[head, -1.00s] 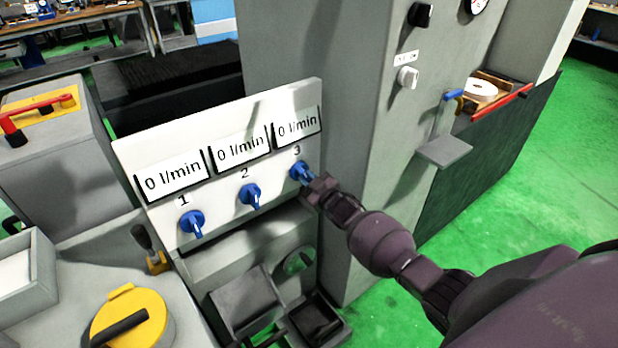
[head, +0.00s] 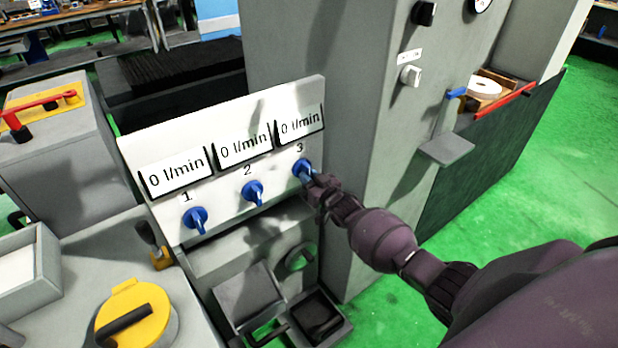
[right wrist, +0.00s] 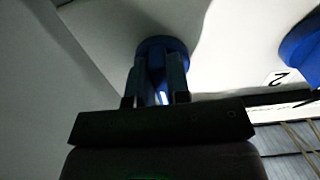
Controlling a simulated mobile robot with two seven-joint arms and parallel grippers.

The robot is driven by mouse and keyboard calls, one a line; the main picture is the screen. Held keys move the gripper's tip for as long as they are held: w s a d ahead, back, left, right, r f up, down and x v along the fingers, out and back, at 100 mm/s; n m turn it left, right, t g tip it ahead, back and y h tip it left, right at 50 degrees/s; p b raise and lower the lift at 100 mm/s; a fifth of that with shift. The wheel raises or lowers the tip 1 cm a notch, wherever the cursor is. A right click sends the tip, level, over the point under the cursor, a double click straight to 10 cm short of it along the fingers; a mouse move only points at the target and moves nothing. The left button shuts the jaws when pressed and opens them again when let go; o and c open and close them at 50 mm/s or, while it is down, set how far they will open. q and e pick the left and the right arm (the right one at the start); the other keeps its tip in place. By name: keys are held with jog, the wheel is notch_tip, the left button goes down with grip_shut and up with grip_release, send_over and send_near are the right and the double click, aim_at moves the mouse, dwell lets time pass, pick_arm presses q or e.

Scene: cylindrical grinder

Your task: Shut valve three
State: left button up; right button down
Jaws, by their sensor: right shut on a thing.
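Valve three is a blue knob (head: 302,169) under the number 3 on a white panel (head: 225,205), in the head view. The display above it (head: 299,124) reads 0 l/min. My right gripper (head: 313,180) is at this knob, shut on its handle. In the right wrist view the blue knob (right wrist: 160,47) stands between the two fingers of the gripper (right wrist: 157,85). Valve two (head: 253,192) and valve one (head: 195,219) are similar blue knobs to the left, and their displays also read 0 l/min. My left gripper is not in view.
A grey machine column (head: 370,130) with a small shelf (head: 446,150) stands right of the panel. A yellow round lid (head: 135,318) with a black handle is at the lower left. Grey bins (head: 247,292) sit below the panel. Green floor is open at the right.

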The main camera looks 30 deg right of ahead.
jog(key=c, duration=1.1)
grip_release()
jog(key=shift+s, duration=0.1)
jog(key=shift+s+d+p, duration=0.2)
jog(key=shift+s+d, duration=0.05)
jog(key=shift+s, duration=1.5)
jog(key=shift+s+d+p, duration=0.15)
jog(key=shift+s+d, duration=0.05)
jog(key=shift+s, duration=1.55)
jog(key=shift+s+d+p, duration=0.2)
jog(key=shift+s+d, duration=0.05)
jog(key=shift+s, duration=1.5)
